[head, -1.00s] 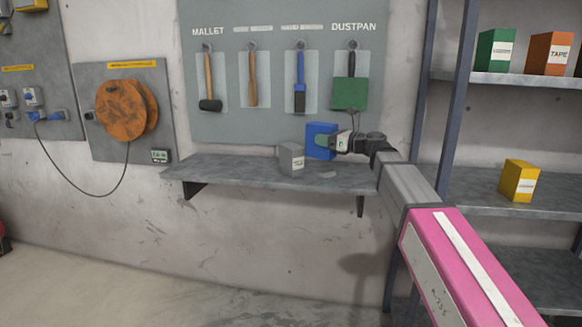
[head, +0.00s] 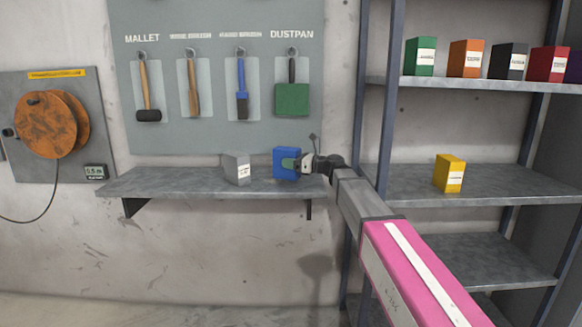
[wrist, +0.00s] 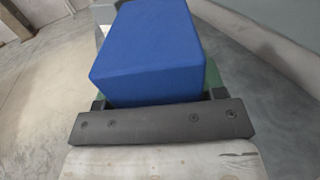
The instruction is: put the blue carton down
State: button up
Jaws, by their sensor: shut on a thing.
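The blue carton (head: 286,157) is upright at the right part of the grey wall shelf (head: 170,184) in the head view. My gripper (head: 291,164) is shut on the blue carton from the right side. In the head view I cannot tell for sure whether the carton's bottom touches the shelf. In the wrist view the blue carton (wrist: 150,50) fills the upper middle, between the green finger pads of my gripper (wrist: 155,92), which are mostly hidden by it.
A tool board (head: 215,130) hangs behind. A shelf rack to the right holds a yellow carton (head: 448,174) and several others above. The left part of the wall shelf is clear.

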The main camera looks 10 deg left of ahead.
jog(key=shift+f, duration=0.95)
jog(key=o, duration=1.1)
jog(key=shift+c, duration=0.2)
jog(key=shift+s+d, duration=0.2)
jog(key=shift+d, duration=1.05)
jog(key=shift+s+d, duration=0.2)
jog(key=shift+d, duration=1)
jog(key=shift+s+d, duration=0.2)
jog(key=shift+d, duration=1.05)
